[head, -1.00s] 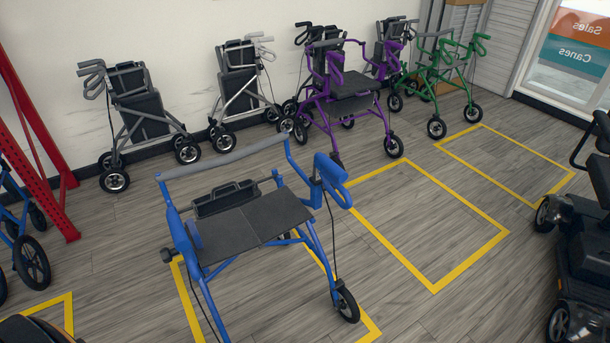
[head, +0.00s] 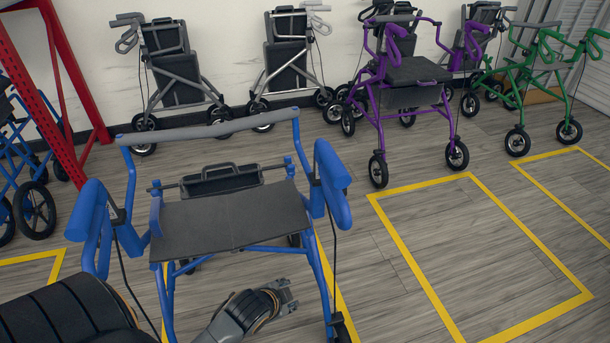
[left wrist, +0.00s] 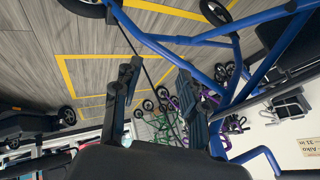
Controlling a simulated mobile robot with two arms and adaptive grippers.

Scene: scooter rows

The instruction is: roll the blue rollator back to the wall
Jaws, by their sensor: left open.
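The blue rollator (head: 232,215) stands upright in the near foreground of the head view, on a yellow-outlined floor bay. It has a black seat, a grey back bar and two blue handles. In the left wrist view its blue frame (left wrist: 235,45) fills the upper right. My left gripper (head: 286,292) is low in the head view, below the seat and between the frame's legs as seen from here. In the left wrist view the left gripper (left wrist: 158,97) is open, with a dark cable passing between or behind its fingers. I cannot tell whether it touches the frame. My right gripper is not in view.
A red rack post (head: 60,110) stands left. An empty yellow-outlined bay (head: 480,260) lies right.

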